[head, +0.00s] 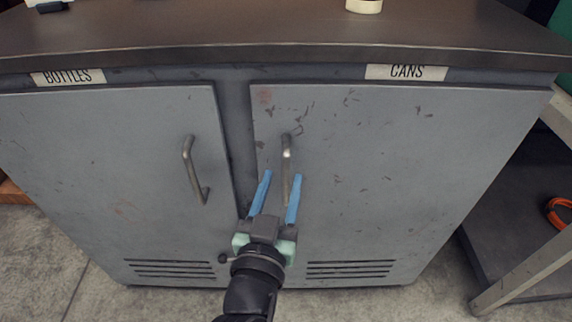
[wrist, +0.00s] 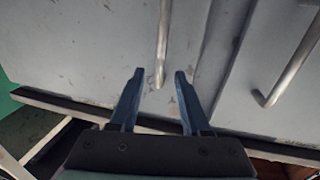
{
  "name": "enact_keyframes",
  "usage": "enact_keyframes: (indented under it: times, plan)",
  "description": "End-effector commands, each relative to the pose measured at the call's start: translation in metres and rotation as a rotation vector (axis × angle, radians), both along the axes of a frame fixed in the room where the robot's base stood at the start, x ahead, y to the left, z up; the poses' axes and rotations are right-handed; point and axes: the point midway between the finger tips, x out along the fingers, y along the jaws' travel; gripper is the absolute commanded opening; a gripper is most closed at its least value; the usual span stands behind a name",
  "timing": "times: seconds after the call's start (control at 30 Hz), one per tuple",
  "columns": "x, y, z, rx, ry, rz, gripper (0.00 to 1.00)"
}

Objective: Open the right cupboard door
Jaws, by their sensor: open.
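The right cupboard door (head: 390,170) is grey, scuffed and shut, under the CANS label (head: 406,72). Its upright metal bar handle (head: 286,150) is near the door's left edge. My gripper (head: 282,175) is open, with blue fingers on either side of the handle's lower part in the head view. In the wrist view my gripper (wrist: 159,72) has its fingertips apart, and the end of the right door's handle (wrist: 162,45) shows between and beyond them. I cannot tell whether a finger touches the handle.
The left door (head: 120,170), under the BOTTLES label (head: 68,77), is shut; its handle (head: 193,170) stands left of my gripper. A dark countertop (head: 230,35) overhangs above. A shelf unit (head: 515,240) with an orange item (head: 559,213) stands at the right. Concrete floor shows at the left.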

Motion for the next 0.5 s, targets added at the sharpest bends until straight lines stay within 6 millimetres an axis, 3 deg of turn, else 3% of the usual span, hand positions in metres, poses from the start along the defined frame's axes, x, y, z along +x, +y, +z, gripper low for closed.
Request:
enact_keyframes:
  times: [0.2, 0.5]
  plan:
    - [0.031, -0.007, -0.001, 0.000, -0.001, -0.002, 0.47]
    - [0.045, -0.010, -0.001, 0.000, 0.001, -0.001, 0.47]
